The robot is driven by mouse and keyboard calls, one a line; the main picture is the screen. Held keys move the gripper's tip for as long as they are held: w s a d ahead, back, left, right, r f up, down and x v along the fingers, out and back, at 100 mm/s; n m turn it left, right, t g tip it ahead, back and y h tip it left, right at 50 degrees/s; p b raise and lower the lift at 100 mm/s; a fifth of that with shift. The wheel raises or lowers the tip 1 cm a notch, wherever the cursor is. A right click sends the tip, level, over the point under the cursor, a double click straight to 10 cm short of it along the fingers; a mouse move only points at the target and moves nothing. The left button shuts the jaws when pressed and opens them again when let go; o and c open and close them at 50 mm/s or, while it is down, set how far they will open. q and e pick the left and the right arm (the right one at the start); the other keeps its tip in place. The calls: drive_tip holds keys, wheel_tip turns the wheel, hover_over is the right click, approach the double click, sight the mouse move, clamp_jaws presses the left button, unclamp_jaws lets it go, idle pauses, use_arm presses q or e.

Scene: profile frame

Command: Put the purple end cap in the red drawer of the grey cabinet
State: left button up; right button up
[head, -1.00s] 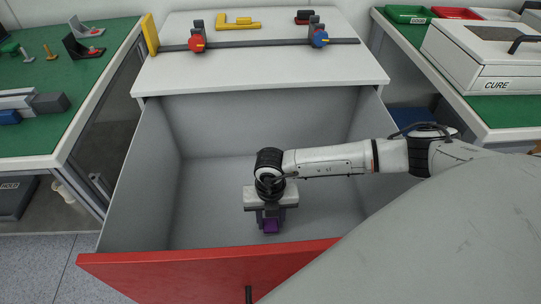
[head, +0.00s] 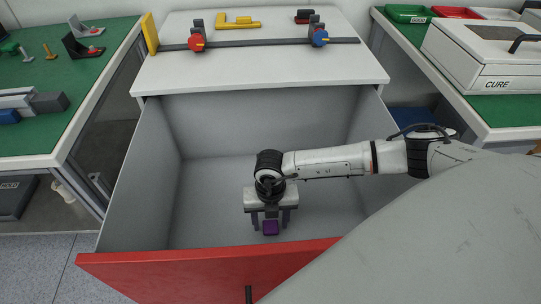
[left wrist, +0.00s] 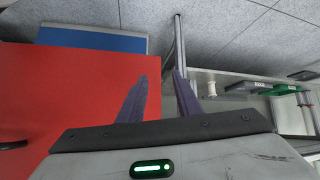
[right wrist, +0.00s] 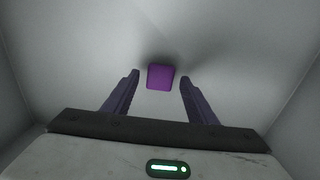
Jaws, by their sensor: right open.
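The purple end cap (head: 270,228) is inside the open red drawer (head: 200,266), near its front. It also shows in the right wrist view (right wrist: 160,77), just beyond and between the fingertips. My right gripper (head: 270,220) is open inside the drawer, with its fingers apart on either side of the cap and clear of it. Whether the cap rests on the drawer floor is hard to tell. My left gripper (left wrist: 161,82) shows only in the left wrist view, open and empty, in front of the red drawer face (left wrist: 75,95).
The grey cabinet top (head: 250,70) carries a rail with a red clamp (head: 196,43) and a blue clamp (head: 319,38). Green-topped benches stand left (head: 75,95) and right (head: 505,112). The CURE box (head: 485,60) sits on the right bench. The rest of the drawer looks empty.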

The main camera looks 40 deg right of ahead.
sight(270, 226)
wheel_tip(270, 226, up, 12)
drive_tip(key=p, duration=0.2)
drive_tip(key=shift+f, duration=0.2)
idle(0.3)
